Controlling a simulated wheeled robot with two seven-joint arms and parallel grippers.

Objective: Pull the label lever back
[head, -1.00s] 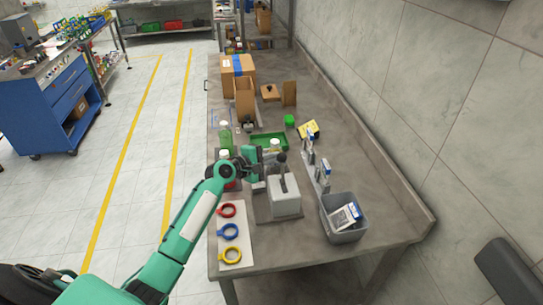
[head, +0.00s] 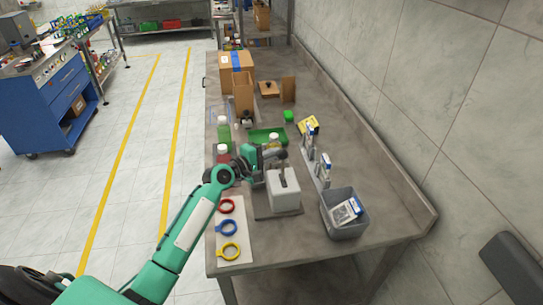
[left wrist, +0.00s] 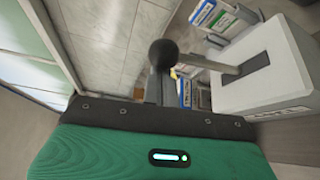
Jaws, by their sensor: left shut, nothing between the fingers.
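The label device (head: 285,194) is a pale grey box on a dark base near the front of the bench. Its lever comes out of a dark slot in the top and ends in a round black knob; the lever (left wrist: 205,63) and the knob (left wrist: 163,53) show clearly in the left wrist view. My left gripper (head: 267,165) is beside the device on its left, near the knob. Its fingers (left wrist: 155,88) are shut and empty, close to the knob; I cannot tell whether they touch it. My right gripper is not in view.
A white board with red, blue and yellow rings (head: 229,228) lies front left. A grey bin (head: 346,227) with labelled packets stands front right. Upright label holders (head: 323,170) stand right of the device. A green tray (head: 260,135), bottles (head: 223,134) and boxes (head: 237,68) are behind.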

